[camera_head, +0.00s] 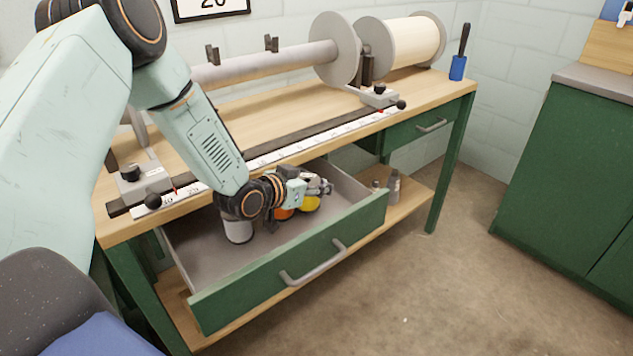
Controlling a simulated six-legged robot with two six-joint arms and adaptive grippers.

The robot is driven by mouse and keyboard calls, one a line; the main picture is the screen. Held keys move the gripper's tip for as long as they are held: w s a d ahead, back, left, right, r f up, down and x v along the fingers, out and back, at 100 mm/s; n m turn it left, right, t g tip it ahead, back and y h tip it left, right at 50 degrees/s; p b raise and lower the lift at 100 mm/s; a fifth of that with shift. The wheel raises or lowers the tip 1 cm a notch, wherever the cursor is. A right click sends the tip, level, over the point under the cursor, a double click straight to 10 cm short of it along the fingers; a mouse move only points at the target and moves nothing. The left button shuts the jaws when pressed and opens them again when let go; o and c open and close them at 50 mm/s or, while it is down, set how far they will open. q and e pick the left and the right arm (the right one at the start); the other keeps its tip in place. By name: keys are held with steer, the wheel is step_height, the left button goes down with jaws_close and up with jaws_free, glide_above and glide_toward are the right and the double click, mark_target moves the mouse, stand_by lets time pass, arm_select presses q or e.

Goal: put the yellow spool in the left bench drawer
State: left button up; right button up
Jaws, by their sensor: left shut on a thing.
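The left bench drawer (290,280) is pulled wide open under the bench top, its green front facing me. My left arm comes in from the left and reaches down into the drawer. My left gripper (318,187) is shut on the yellow spool (310,204), inside the drawer's outline near its right side. The fingers hide part of the spool, and I cannot tell if it touches the drawer floor. My right gripper is out of view.
The right drawer (425,127) is shut. Bottles (393,187) stand on the lower shelf. A long ruler rail (300,147) runs along the bench top.

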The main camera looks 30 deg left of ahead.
arm_select(q)
steer(key=shift+s+f, duration=0.2)
steer(key=shift+f, duration=0.05)
steer(key=o, duration=1.1)
steer(key=shift+s+f, duration=0.1)
steer(key=shift+f, duration=0.1)
steer(key=shift+o, duration=0.2)
steer(key=shift+r+p, duration=0.3)
steer(key=shift+r, duration=0.2)
steer(key=p+v, duration=0.7)
steer(key=v, duration=0.4)
steer(key=shift+a+r, duration=0.2)
steer(key=shift+r, duration=0.35)
steer(key=shift+s, duration=0.25)
